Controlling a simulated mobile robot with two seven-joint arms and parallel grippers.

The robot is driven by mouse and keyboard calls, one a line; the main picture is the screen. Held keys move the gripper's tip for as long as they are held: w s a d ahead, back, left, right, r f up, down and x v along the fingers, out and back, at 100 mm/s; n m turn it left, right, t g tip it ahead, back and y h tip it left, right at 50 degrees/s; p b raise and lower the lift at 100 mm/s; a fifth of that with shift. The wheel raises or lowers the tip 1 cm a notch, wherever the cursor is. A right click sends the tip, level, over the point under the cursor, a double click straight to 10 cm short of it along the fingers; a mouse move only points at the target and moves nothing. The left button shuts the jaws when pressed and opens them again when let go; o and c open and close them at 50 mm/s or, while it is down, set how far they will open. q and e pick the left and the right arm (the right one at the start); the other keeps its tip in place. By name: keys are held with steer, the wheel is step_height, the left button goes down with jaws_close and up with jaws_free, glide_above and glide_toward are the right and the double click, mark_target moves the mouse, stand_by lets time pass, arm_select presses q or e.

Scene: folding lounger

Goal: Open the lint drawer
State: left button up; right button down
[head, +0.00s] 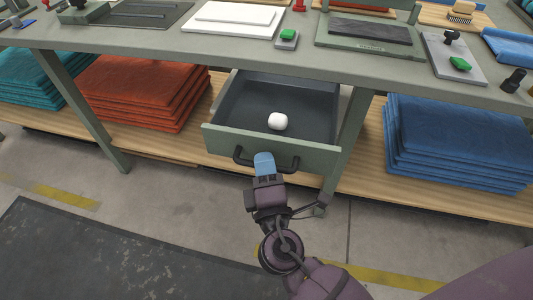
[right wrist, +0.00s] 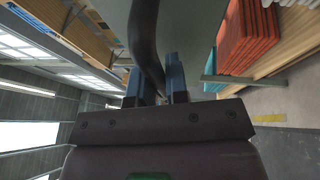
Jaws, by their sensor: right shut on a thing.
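The lint drawer (head: 221,137) hangs under the green workbench and stands pulled out toward me, with its dark inside showing. A small white rounded object (head: 278,121) lies in it. A dark bar handle (head: 240,158) is on its green front. My right gripper (head: 264,160) is at the middle of this handle, its blue fingers shut on it. In the right wrist view the handle (right wrist: 146,40) passes between the two blue fingers (right wrist: 160,85). My left gripper is not in view.
The workbench top (head: 150,42) carries trays, a white board and several small tools. Folded orange cloths (head: 140,95) and blue cloths (head: 455,145) lie on the wooden lower shelf (head: 370,185), either side of the drawer. A bench leg (head: 347,135) stands just right of the drawer. The floor in front is clear.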

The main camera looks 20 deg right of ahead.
steer(key=shift+s, duration=0.1)
steer(key=c, duration=1.5)
jaws_free()
steer(key=shift+o, duration=0.4)
steer(key=shift+a, duration=0.1)
steer(key=v, duration=1.1)
